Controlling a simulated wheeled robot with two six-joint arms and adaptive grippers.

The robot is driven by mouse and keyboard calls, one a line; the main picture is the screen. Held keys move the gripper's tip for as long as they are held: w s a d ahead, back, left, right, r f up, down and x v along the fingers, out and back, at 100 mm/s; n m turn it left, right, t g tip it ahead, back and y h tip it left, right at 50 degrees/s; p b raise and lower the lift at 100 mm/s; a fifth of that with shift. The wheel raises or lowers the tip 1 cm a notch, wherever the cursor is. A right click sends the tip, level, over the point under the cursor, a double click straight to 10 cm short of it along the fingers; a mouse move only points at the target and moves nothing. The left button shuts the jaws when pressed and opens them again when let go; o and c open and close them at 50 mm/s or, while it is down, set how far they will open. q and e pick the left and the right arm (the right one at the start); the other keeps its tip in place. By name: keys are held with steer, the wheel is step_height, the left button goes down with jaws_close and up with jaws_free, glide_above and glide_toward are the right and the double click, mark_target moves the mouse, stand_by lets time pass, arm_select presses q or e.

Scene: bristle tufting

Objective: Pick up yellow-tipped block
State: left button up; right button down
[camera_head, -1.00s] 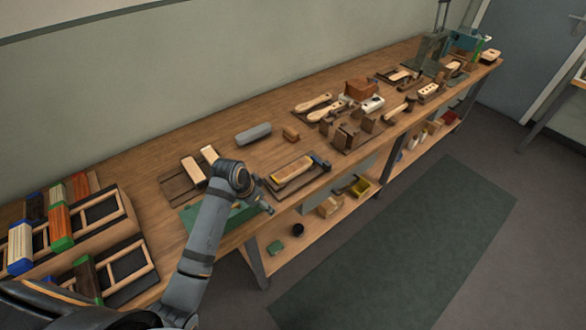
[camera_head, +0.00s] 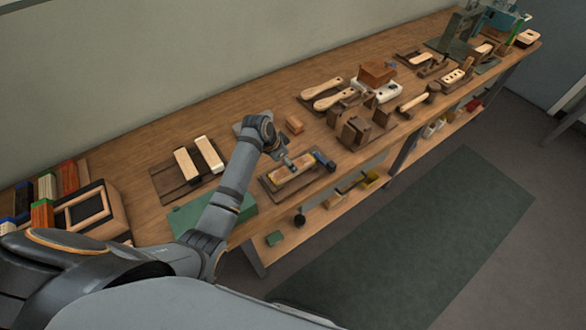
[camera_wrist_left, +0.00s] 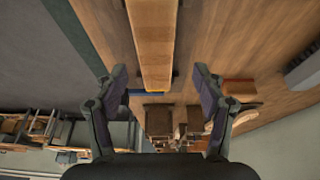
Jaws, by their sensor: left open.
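The block (camera_head: 291,178), long, flat and light wooden, lies on a dark tray (camera_head: 268,187) near the bench's front edge. Its yellow tip is hard to make out in the head view. In the wrist view a long wooden block (camera_wrist_left: 153,40) runs down from the top edge, its near end between my finger lines. My left gripper (camera_head: 285,161) is just above the tray, its fingers partly hidden by the wrist. In the wrist view my left gripper (camera_wrist_left: 159,72) has its fingers wide apart, one on each side of the block, with no visible contact. My right gripper is not in view.
A blue-ended dark tool (camera_head: 324,160) lies at the tray's right end. Two pale blocks (camera_head: 198,161) lie on another tray to the left. A small brown block (camera_head: 294,124) sits behind. Dark wooden blocks (camera_head: 355,131) stand to the right. A green box (camera_head: 185,220) is at the left front.

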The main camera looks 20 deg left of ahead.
arm_select(q)
steer(key=shift+p+x, duration=0.45)
steer(key=shift+x, duration=0.4)
steer(key=shift+w+d+f, duration=0.1)
steer(key=shift+d+f, duration=0.15)
steer(key=shift+f, duration=0.35)
steer(key=shift+d+f, duration=0.25)
steer(key=shift+f, duration=0.3)
steer(key=shift+w+f, duration=0.2)
steer(key=shift+f, duration=0.15)
steer(key=c, duration=1.4)
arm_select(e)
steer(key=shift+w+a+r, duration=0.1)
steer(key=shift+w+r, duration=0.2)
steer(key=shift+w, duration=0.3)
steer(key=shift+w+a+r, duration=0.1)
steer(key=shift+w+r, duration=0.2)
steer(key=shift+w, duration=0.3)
